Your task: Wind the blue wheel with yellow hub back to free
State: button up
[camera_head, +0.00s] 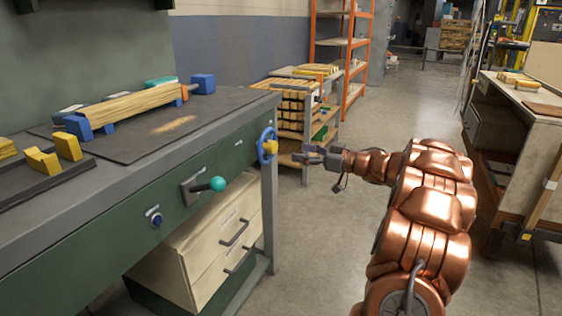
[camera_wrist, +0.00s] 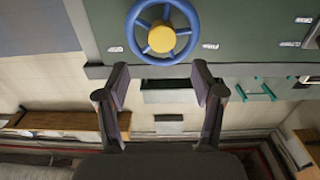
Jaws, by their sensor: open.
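The blue wheel with yellow hub (camera_head: 267,147) is mounted on the green front of the workbench (camera_head: 100,210), near its right corner. In the wrist view the wheel (camera_wrist: 162,31) faces me at the top centre, with its blue rim, spokes and yellow hub showing. My gripper (camera_head: 307,155) is just right of the wheel in the head view, pointing towards it. In the wrist view my gripper (camera_wrist: 160,80) is open, with its two fingers apart and nothing between them. The wheel is beyond the fingertips, and I see no contact. Marks (camera_wrist: 115,49) lie on the panel around the wheel.
A cream drawer unit (camera_head: 215,250) stands below. Shelves of wood (camera_head: 300,110) stand behind. The aisle floor (camera_head: 400,100) is clear.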

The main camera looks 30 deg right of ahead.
aim_at(275, 148)
jog(key=shift+b+x, duration=1.2)
jog(key=shift+x, duration=2.6)
jog(key=shift+s+a+f, duration=0.1)
jog(key=shift+a+f, duration=0.05)
jog(key=shift+c, duration=0.4)
jog(key=c, duration=1.1)
jog(key=shift+o, duration=0.2)
